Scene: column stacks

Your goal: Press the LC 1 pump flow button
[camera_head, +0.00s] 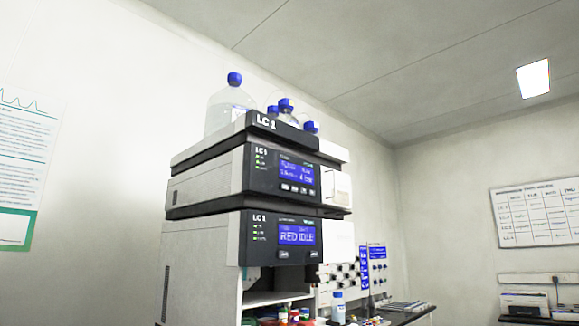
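The LC 1 stack (205,190) stands left of centre, with its dark front panels facing right. Its top tray (274,126) carries the label LC 1. The upper module (262,172), also marked LC 1, has a lit blue display (297,173) with a row of small pale buttons (294,189) below it. The lower LC 1 module (258,240) has a blue display (297,235) that appears to read RED IDLE, with two small buttons (283,254) beneath. The button labels are too small to read, so I cannot tell which is pump flow. Neither gripper is in view.
Clear bottles with blue caps (232,103) stand on the stack. Below, small bottles (338,307) and coloured vials sit on a bench (410,315). A whiteboard (536,213) and a printer (526,304) are at the right. The space before the panels looks clear.

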